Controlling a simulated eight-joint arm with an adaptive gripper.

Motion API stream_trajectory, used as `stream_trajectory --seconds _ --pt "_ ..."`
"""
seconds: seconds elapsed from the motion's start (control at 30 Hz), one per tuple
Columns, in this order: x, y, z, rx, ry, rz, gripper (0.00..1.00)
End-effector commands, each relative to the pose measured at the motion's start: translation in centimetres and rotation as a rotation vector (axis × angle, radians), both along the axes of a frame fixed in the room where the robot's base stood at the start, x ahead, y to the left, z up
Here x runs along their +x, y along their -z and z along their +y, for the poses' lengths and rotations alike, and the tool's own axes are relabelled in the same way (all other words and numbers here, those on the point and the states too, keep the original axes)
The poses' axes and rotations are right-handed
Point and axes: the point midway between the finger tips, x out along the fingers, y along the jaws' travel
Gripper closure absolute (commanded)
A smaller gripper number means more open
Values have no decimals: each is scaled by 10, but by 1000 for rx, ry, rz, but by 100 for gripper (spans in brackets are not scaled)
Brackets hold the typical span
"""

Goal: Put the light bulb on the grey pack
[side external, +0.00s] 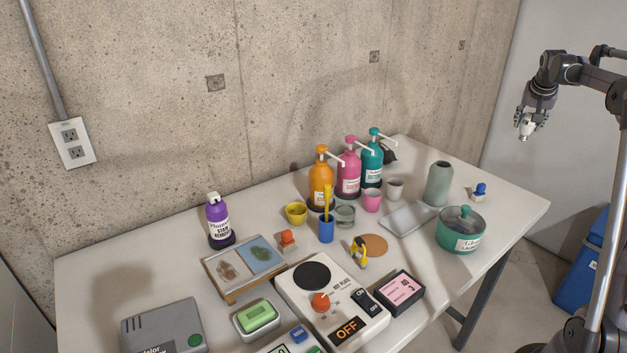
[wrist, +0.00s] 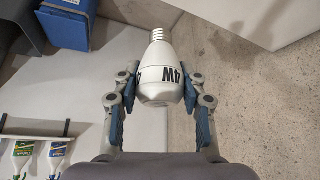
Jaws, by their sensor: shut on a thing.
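The light bulb (wrist: 158,68) is white with black "4W" lettering and a ridged screw base. In the wrist view it sits between the two blue-padded fingers of my gripper (wrist: 160,90), which is shut on it; the screw base points away from the wrist. In the side view my gripper (side external: 531,117) is high at the right, beyond the table's right edge, with the bulb (side external: 526,130) hanging below it. The grey pack (side external: 160,323) is a flat grey box with a green dot at the table's front left, far from my gripper. Its top is bare; its lower edge is cut off.
Pump bottles (side external: 348,172), cups, a green vase (side external: 439,184) and a teal pot (side external: 460,230) crowd the table's right half. A blue bin (side external: 580,262) is on the floor.

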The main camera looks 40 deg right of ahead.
Motion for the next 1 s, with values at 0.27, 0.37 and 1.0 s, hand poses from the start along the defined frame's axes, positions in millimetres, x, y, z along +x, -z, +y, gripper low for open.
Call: stream_trajectory --seconds 0.27,0.37,1.0 --pt "0 -49 0 0 0 0 90" --pt "0 -61 0 0 0 0 90" --pt "151 -60 148 11 -407 8 90"
